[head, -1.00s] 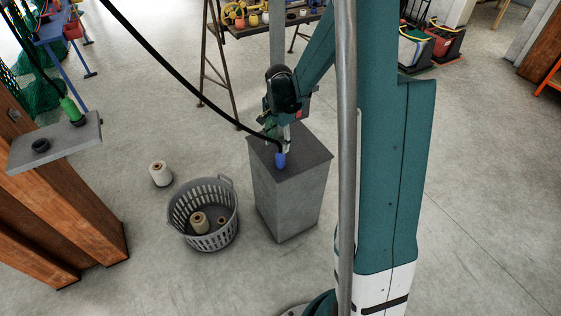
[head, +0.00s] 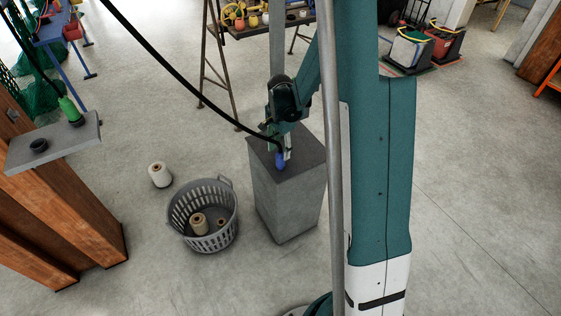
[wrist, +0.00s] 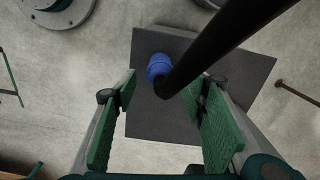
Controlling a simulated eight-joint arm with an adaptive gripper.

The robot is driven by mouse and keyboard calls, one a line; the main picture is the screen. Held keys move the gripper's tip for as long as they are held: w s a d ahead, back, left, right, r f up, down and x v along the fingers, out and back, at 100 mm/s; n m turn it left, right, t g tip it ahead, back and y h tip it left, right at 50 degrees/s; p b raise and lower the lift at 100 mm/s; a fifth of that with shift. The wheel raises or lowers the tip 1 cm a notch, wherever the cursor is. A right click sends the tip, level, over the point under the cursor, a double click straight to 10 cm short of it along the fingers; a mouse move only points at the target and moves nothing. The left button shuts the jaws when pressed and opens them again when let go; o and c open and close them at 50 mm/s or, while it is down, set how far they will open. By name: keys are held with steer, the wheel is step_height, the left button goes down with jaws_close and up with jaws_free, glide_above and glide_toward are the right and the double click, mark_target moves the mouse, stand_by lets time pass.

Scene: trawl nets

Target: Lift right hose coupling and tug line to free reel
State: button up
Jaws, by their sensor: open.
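The blue hose coupling (head: 281,160) stands on the dark top of the grey pedestal (head: 290,200), with the black hose (head: 180,78) running from it up to the upper left. In the wrist view the blue coupling (wrist: 159,66) lies just beyond the fingertips, and the hose passes between the green pads. My gripper (wrist: 163,105) is open, one pad on each side of the hose. In the head view my gripper (head: 279,147) is right at the coupling, partly hidden by the hose. A green coupling (head: 69,108) stands on the shelf at the left, on its own hose.
A grey shelf (head: 60,146) on a wooden post holds a black ring (head: 39,145). A grey basket (head: 186,232) with spools stands left of the pedestal, near a white spool (head: 160,174). A trestle table (head: 262,30) stands behind.

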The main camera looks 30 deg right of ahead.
mark_target(281, 152)
steer(key=shift+f, duration=0.35)
steer(key=shift+f, duration=0.1)
steer(key=shift+f+b, duration=0.9)
steer(key=shift+f, duration=1.65)
steer(key=shift+c, duration=0.2)
steer(key=c, duration=1.2)
steer(key=shift+r, duration=0.25)
steer(key=shift+r+p, duration=0.55)
steer(key=shift+r, duration=0.7)
steer(key=s, duration=0.6)
steer(key=s+p, duration=0.1)
steer(key=s, duration=0.5)
steer(key=s+p, duration=0.1)
steer(key=s, duration=0.5)
steer(key=shift+r, duration=0.3)
